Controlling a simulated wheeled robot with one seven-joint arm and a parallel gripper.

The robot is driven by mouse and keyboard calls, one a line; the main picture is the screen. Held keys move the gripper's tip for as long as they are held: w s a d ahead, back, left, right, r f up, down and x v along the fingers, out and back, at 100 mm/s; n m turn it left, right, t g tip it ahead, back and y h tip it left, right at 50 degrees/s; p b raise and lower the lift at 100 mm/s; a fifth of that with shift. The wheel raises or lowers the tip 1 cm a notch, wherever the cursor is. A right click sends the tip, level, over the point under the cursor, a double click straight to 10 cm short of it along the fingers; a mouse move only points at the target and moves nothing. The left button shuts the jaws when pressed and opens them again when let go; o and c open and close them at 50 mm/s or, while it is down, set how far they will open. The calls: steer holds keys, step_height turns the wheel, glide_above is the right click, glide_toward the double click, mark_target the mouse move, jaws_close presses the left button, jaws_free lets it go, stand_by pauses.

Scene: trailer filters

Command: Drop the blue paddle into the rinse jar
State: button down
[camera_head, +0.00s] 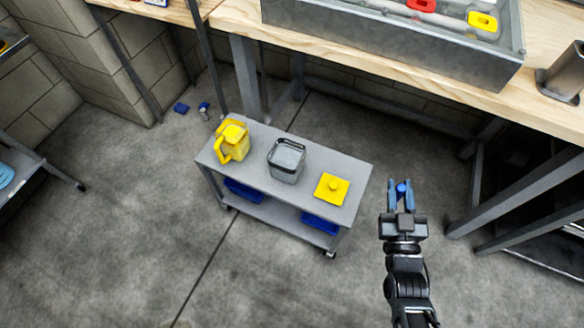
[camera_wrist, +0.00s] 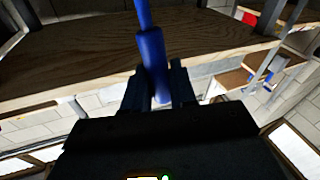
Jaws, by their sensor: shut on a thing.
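My gripper (camera_head: 402,189) is at the right in the head view, in the air to the right of a small grey cart. It is shut on the blue paddle (camera_head: 402,188), of which only a small blue end shows there. In the wrist view the blue paddle (camera_wrist: 153,55) shows as a blue shaft between the two dark fingers of my gripper (camera_wrist: 157,85), and its upper end runs out of the picture. On the cart top stand a yellow pitcher (camera_head: 234,141), a grey open square container (camera_head: 287,160) and a yellow lid with a knob (camera_head: 331,188). I cannot tell for certain which is the rinse jar.
The grey cart (camera_head: 255,181) has blue bins on its lower shelf. A wooden workbench (camera_head: 380,60) with a grey metal trough (camera_head: 400,45) holding red and yellow pieces stands behind. A metal cylinder (camera_head: 562,75) is at the right. The floor in front is clear.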

steer(key=shift+f+b, duration=0.4)
steer(key=shift+f, duration=0.35)
steer(key=w+a+r+n+g+y+p, duration=0.1)
steer(key=w+a+r+n+y+p, duration=0.2)
steer(key=a+r, duration=0.45)
steer(key=w+a+r+n+g+y+p, duration=0.1)
steer(key=w+a+r+y+p, duration=0.25)
steer(key=a, duration=0.65)
steer(key=w+a+r+n+y, duration=0.2)
steer(key=w+a+r+y, duration=0.1)
steer(key=w+a+r, duration=0.4)
step_height(320, 180, down, 14)
steer(key=s+a+b, duration=0.1)
steer(key=s+b, duration=0.1)
steer(key=b, duration=1)
steer(key=shift+a+g, duration=0.3)
steer(key=shift+a, duration=0.05)
steer(key=c, duration=0.8)
jaws_free()
steer(key=shift+f, duration=0.1)
